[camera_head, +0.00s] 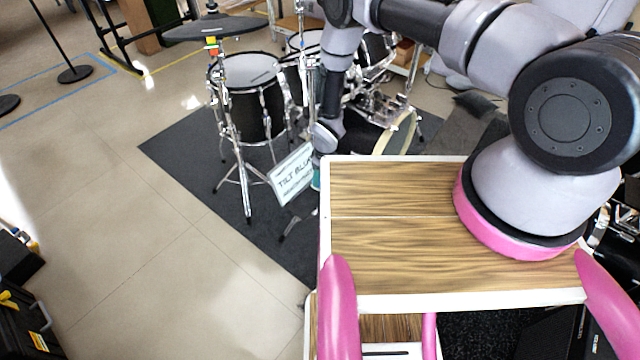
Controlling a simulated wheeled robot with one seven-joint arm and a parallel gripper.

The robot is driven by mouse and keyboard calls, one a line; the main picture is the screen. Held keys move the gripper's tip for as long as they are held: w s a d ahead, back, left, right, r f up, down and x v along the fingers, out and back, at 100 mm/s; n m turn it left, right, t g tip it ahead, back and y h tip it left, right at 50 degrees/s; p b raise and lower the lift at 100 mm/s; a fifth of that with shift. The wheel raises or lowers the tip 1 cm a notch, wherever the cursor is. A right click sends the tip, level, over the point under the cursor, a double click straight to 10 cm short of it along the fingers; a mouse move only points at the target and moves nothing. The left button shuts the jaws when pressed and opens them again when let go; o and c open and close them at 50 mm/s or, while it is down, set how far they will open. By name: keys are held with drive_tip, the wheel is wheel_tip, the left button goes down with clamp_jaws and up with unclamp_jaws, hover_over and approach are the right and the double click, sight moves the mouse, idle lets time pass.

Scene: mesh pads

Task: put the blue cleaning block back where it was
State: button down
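My arm arches from its base at the right over the top of the picture and comes down near the middle. Its lower end is partly behind the edge of my wooden deck. My gripper's fingers are not visible, so I cannot see whether it is open or holding anything. A small strip of teal (316,179) shows between the deck's left edge and a sign. It is too small and covered to tell whether it is the blue cleaning block. No other blue block can be made out.
A white sign (292,175) with teal lettering stands by the deck. Behind it are a black drum (256,112), a cymbal (215,28) and metal stands on a dark mat (185,150). Black cases (22,318) lie at the lower left. The tiled floor at left is mostly clear.

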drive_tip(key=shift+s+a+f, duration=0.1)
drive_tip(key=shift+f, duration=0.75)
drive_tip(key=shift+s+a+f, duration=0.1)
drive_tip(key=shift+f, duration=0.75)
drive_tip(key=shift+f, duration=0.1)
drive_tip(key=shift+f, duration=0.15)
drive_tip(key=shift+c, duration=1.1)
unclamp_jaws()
